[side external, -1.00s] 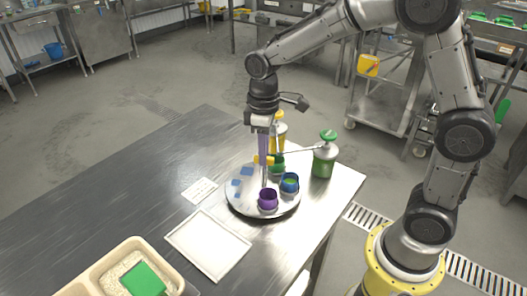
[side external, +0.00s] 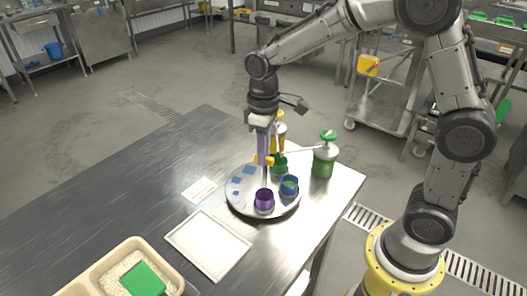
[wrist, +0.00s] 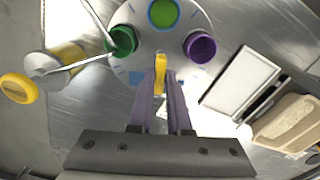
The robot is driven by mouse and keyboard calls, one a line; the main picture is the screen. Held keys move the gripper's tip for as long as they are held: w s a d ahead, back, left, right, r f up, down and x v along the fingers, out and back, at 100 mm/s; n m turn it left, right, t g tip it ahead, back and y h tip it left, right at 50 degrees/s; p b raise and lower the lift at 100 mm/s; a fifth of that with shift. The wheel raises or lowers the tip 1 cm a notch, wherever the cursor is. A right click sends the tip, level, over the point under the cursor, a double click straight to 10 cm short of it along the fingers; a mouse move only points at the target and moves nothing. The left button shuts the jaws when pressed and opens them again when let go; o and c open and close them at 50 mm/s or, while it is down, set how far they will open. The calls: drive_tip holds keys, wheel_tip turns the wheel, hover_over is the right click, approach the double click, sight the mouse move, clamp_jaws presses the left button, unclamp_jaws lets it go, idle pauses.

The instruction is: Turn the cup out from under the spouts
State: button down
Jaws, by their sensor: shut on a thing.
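A round grey turntable (side external: 240,203) on the steel table carries a purple cup (side external: 264,201), a blue cup with green contents (side external: 289,186) and a green cup (side external: 280,166). My gripper (side external: 265,160), with purple fingers, is shut on a yellow peg (wrist: 160,72) at the turntable's edge. In the wrist view, the green cup (wrist: 122,40) has the spout tips of the pump bottles at its rim. The purple cup (wrist: 200,47) sits on the opposite side, and the blue cup (wrist: 163,13) is at the top. The green-topped bottle (side external: 324,160) and yellow bottle (side external: 279,132) stand behind.
A white tray (side external: 207,244) and a small printed card (side external: 199,190) lie left of the turntable. A beige bin of rice (side external: 110,279) with a green piece (side external: 142,279) sits at the front left. The table's left middle is clear.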

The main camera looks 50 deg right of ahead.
drive_tip(key=c, duration=0.9)
unclamp_jaws()
drive_tip(key=shift+o, duration=0.2)
wheel_tip(320, 180, up, 14)
drive_tip(key=shift+f, duration=0.1)
drive_tip(key=s+d+r+m+t, duration=0.1)
drive_tip(key=s+r, duration=0.1)
drive_tip(key=s, duration=0.4)
drive_tip(key=s+d+r+t, duration=0.1)
drive_tip(key=s+r+t, duration=0.15)
drive_tip(key=s, duration=0.35)
drive_tip(key=s+d+f+m+t, duration=0.1)
drive_tip(key=s+f+m+t, duration=0.1)
drive_tip(key=s+f, duration=0.6)
drive_tip(key=shift+s+f+m, duration=0.3)
drive_tip(key=shift+f+m, duration=0.1)
drive_tip(key=shift+f, duration=0.05)
